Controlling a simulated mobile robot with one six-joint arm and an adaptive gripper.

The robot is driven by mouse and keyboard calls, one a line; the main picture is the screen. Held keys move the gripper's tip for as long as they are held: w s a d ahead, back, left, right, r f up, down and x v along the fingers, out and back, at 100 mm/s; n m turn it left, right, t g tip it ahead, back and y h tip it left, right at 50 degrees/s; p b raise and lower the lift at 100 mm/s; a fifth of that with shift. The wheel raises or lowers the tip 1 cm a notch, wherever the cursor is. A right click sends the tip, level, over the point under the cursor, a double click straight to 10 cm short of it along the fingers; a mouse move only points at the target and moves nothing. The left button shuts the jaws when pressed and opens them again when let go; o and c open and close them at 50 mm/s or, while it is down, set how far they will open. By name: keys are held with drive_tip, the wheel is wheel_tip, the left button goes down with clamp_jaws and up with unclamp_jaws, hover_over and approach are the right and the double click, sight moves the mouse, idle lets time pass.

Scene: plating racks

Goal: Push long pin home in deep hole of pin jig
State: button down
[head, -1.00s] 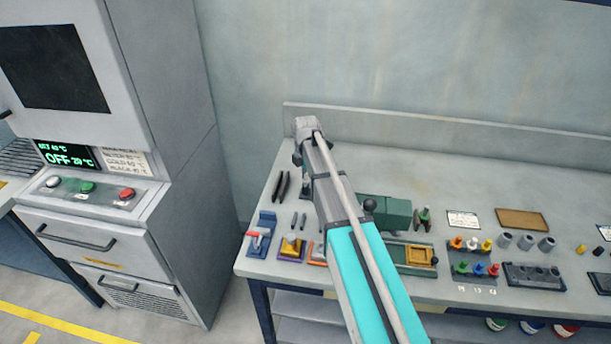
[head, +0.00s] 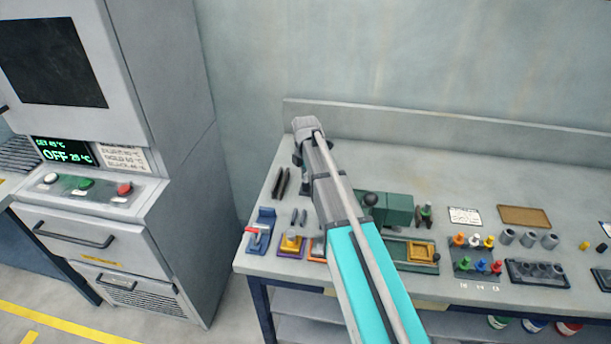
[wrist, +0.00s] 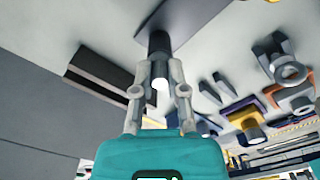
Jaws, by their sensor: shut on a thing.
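In the wrist view, my gripper (wrist: 160,72) is shut on a light grey pin, the long pin (wrist: 161,84), which shows as a pale piece between the two fingers. Just beyond the fingertips is a dark round boss (wrist: 158,42) on a dark plate (wrist: 185,14), which looks like the pin jig. The pin lines up with this boss in the picture, but I cannot tell how deep it sits. The hole is hidden by the fingers and pin. In the head view, my arm covers most of the gripper and the jig.
Dark bars (head: 280,183) lie left of my arm. A blue fixture with a red handle (head: 258,233) and a yellow block (head: 291,244) stand near the front edge. A green box (head: 396,209) stands right of my arm. A grey oven cabinet (head: 130,225) is at left.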

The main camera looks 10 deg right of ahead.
drive_tip(key=c, duration=0.6)
unclamp_jaws()
drive_tip(key=shift+r, duration=0.1)
wheel_tip(320, 180, up, 10)
drive_tip(key=p, duration=1.1)
drive_tip(key=s+a, duration=0.2)
drive_tip(key=s, duration=0.2)
drive_tip(key=s+a+r, duration=0.1)
drive_tip(key=s+a, duration=0.2)
drive_tip(key=s, duration=0.2)
drive_tip(key=s+a+p, duration=0.1)
drive_tip(key=s+a, duration=0.1)
drive_tip(key=s, duration=0.2)
drive_tip(key=shift+s+a+r, duration=0.15)
drive_tip(key=shift+s+r, duration=0.05)
drive_tip(key=shift+r, duration=0.2)
